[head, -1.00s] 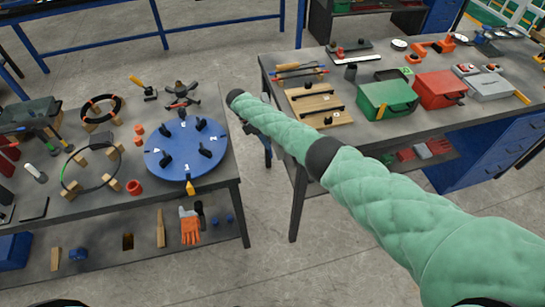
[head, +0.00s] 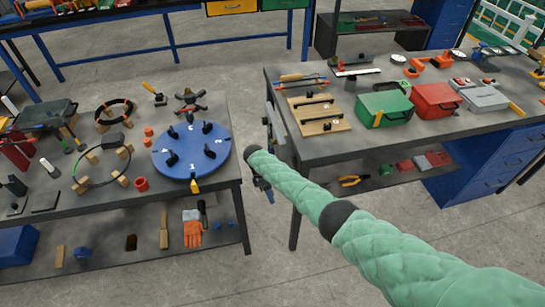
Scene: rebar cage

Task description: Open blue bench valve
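My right arm reaches in from the lower right, and its dark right gripper (head: 262,184) hangs in the gap between the two benches, below the right bench's left end. The padded forearm hides most of it, and I cannot see whether its fingers are open. A small blue piece (head: 269,196) shows right at the gripper; I cannot tell whether it is the valve's handle or part of the gripper. A grey plate (head: 277,136) with small dark fittings is on the left end of the right bench. No valve shows clearly. My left gripper is out of view.
The left bench (head: 215,108) carries a blue disc (head: 180,163) with black knobs and a yellow pointer. The right bench (head: 330,153) holds a green box (head: 385,110), a red box (head: 436,101) and wooden boards. Bare floor lies between the benches.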

